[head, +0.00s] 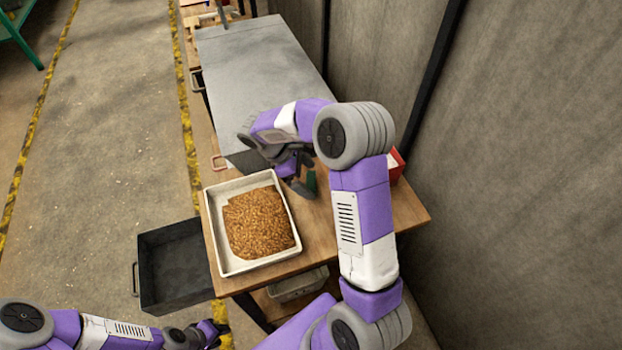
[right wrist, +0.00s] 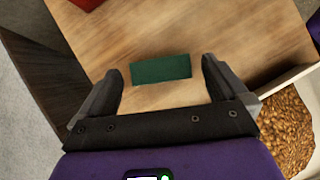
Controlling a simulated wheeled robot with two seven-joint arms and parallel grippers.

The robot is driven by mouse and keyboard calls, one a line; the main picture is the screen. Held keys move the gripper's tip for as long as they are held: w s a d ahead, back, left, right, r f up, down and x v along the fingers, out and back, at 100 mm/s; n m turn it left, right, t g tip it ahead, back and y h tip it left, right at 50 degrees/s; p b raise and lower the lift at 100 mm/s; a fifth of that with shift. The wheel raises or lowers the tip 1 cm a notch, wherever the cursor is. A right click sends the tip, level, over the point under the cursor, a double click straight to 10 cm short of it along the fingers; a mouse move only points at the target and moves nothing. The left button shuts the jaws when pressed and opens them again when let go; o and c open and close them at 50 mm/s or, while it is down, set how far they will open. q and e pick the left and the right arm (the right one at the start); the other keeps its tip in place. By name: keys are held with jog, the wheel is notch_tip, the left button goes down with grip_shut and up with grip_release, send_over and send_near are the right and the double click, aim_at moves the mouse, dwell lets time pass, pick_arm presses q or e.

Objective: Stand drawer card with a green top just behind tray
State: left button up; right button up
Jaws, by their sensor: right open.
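The white tray (head: 215,235) holds brown grain (head: 258,222) and sits on the wooden table. Its edge also shows at the right of the right wrist view (right wrist: 286,78). The card with a green top (right wrist: 160,68) is on the bare wood behind the tray, between and slightly beyond my right fingertips. In the head view only a sliver of its green (head: 311,180) shows beside the gripper. My right gripper (right wrist: 162,75) is open, above the table. My left gripper (head: 216,330) is low at the bottom left, away from the table; its jaws are too small to read.
A red box (head: 397,166) stands near the wall, partly behind my right arm. A grey metal surface (head: 262,60) lies beyond the wood. A dark open drawer (head: 172,240) juts out left of the tray. A metal bin (head: 297,287) is under the table.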

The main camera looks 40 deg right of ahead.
jog(key=p+v, duration=0.1)
jog(key=v, duration=0.8)
jog(key=shift+r+p, duration=0.15)
jog(key=shift+p, duration=0.25)
jog(key=shift+a, duration=0.1)
